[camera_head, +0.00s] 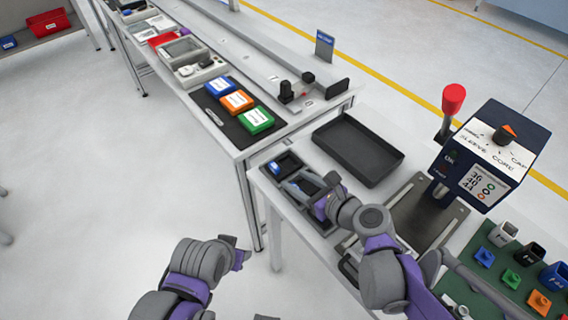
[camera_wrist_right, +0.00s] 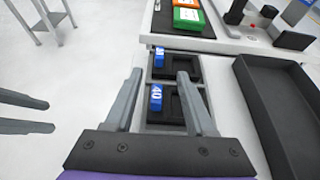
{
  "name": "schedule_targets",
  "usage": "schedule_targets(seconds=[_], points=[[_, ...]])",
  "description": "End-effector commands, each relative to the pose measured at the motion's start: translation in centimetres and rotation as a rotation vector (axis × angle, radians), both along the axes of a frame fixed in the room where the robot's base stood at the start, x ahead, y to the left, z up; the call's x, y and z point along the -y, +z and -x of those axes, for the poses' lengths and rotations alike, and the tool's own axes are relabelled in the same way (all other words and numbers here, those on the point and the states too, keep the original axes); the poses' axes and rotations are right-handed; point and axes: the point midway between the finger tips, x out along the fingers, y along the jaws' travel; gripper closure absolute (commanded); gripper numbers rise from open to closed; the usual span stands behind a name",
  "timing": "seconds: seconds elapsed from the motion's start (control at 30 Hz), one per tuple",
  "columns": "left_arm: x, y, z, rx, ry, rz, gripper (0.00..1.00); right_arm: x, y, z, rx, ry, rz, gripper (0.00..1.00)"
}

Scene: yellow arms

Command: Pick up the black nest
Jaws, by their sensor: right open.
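Black nests sit in a grey two-part holder at the table's left edge. The nearer black nest (camera_wrist_right: 186,106) carries a blue piece marked 40 (camera_wrist_right: 156,97); the farther nest (camera_wrist_right: 183,67) has another blue piece (camera_wrist_right: 159,57). In the head view the far nest (camera_head: 288,164) is clear, and my right gripper partly covers the near one (camera_head: 306,187). My right gripper (camera_wrist_right: 160,74) is open and empty, its fingers on either side of the near nest's area; contact cannot be told. My left gripper (camera_head: 240,257) is off the table; its two fingers (camera_wrist_right: 25,113) show apart.
An empty black tray (camera_head: 358,149) lies right of the holder. A dark blue press with a red-knobbed lever (camera_head: 453,100) stands farther right. A green board (camera_head: 490,262) holds several coloured parts. Blue, orange and green boxes (camera_head: 255,120) lie on the farther table.

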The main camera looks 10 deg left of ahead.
Motion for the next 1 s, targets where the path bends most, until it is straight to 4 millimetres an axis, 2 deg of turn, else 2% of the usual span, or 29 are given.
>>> schedule_targets(seconds=[0.1,0.27,0.6,0.9,1.0], points=[[0.0,-0.3,0.0,-0.001,0.0,0.0,0.5,-1.4,-0.7,-1.1,0.001,0.003,0.002,0.45],[0.0,-0.3,0.0,-0.001,0.0,0.0,0.5,-2.2,-1.1,-1.7,0.002,0.001,0.002,0.45],[0.0,-0.5,0.0,-0.002,0.0,0.0,0.5,-5.7,-2.5,-4.2,0.002,0.003,0.004,0.45],[0.0,-0.5,0.0,-0.002,0.0,0.0,0.5,-6.0,-2.6,-4.5,0.002,0.001,0.004,0.45],[0.0,-0.5,0.0,-0.002,0.0,0.0,0.5,-6.0,-2.6,-4.5,0.002,0.001,0.004,0.61]])
